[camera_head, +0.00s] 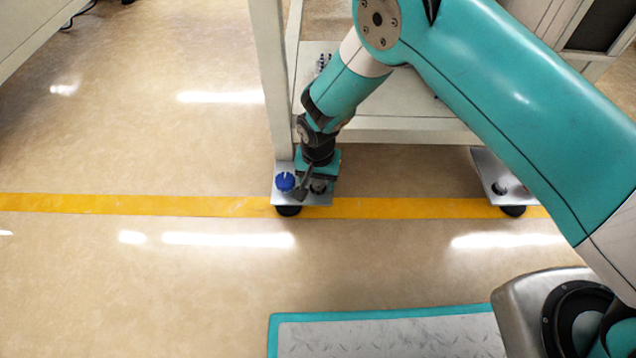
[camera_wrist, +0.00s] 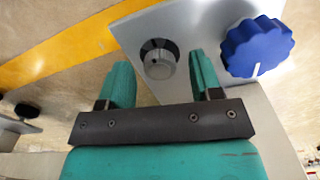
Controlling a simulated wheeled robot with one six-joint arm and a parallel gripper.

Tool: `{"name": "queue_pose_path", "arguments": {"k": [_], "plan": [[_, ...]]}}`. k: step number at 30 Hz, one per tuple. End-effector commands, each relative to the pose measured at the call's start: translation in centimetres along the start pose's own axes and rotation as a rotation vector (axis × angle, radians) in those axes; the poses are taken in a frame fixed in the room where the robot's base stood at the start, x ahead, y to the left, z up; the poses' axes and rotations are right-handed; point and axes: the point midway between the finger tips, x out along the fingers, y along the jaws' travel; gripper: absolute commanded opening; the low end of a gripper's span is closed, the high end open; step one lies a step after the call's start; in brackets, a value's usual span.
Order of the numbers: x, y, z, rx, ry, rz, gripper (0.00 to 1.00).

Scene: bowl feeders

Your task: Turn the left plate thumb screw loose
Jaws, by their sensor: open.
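The left plate (camera_head: 318,200) is a flat grey metal plate at the foot of the left leg. It also shows in the wrist view (camera_wrist: 200,22). A small grey knurled thumb screw (camera_wrist: 160,64) with a dark part behind it sits on this plate. My gripper (camera_wrist: 161,68) is open, its teal fingers on either side of the thumb screw in the picture. I cannot tell whether they touch it. In the head view my gripper (camera_head: 318,181) is low over the plate and partly hides the screw.
A blue lobed knob (camera_wrist: 257,47) with a white mark sits on the same plate, close beside one finger; the head view shows it too (camera_head: 285,181). The right plate (camera_head: 490,165) carries a similar dark knob (camera_head: 499,187). The floor in front is clear.

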Motion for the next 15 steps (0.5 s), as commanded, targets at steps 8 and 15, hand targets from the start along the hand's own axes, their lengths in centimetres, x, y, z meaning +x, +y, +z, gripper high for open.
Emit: {"name": "queue_pose_path", "arguments": {"k": [8,15], "plan": [[0.07,-0.01,-0.01,0.000,0.000,0.000,0.59],[0.07,-0.01,0.00,0.000,0.000,0.000,0.10]]}}
